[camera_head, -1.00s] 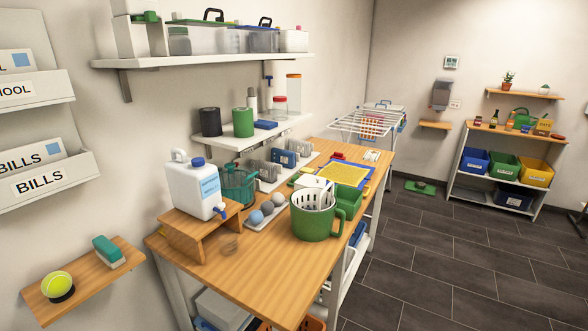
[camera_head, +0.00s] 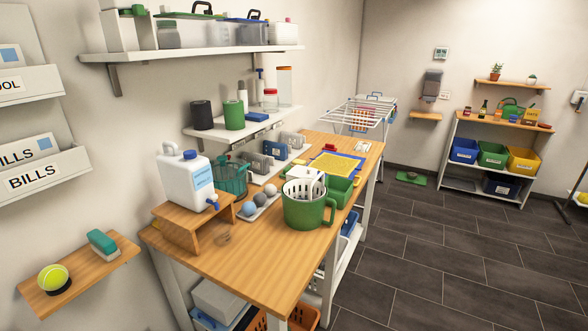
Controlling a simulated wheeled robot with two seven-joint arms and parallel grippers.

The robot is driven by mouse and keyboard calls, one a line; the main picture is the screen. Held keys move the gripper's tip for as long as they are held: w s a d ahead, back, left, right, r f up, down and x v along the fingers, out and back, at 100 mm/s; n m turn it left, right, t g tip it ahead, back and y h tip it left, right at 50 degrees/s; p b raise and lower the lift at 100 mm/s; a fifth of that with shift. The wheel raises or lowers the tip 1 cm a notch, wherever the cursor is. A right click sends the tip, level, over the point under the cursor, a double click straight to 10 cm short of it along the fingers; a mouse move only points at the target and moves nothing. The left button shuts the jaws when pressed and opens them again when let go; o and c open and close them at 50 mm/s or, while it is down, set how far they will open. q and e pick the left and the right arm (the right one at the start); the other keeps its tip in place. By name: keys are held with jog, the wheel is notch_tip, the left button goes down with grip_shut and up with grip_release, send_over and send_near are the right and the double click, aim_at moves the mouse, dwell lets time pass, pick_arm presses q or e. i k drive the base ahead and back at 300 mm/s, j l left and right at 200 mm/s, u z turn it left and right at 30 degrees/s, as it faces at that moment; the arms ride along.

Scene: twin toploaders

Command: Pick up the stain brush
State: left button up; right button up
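A small teal block with a pale underside (camera_head: 103,243) lies on a small wooden wall shelf (camera_head: 85,283) at the lower left. It looks like a brush, but bristles are too small to make out, so I cannot be sure it is the stain brush. Neither of my grippers is in view.
A tennis ball (camera_head: 54,279) sits in a dark ring beside the teal block. A wooden table (camera_head: 245,265) holds a white jug (camera_head: 187,182), a green perforated mug (camera_head: 308,208) and trays. A wall shelf (camera_head: 190,52) hangs above. The dark tiled floor (camera_head: 440,260) at right is clear.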

aim_at(282, 175)
jog(key=i+l, duration=0.25)
jog(key=i+l+u, duration=0.15)
jog(key=l, duration=0.3)
jog(key=i+l, duration=0.25)
jog(key=l, duration=0.15)
jog(key=i+l+u, duration=0.15)
jog(key=l, duration=0.25)
jog(key=i+l, duration=0.25)
jog(key=l, duration=0.15)
jog(key=i+l+u, duration=0.1)
jog(key=l, duration=0.3)
jog(key=i+l+u, duration=0.1)
jog(key=i+l, duration=0.35)
jog(key=l, duration=0.4)
jog(key=u, duration=0.05)
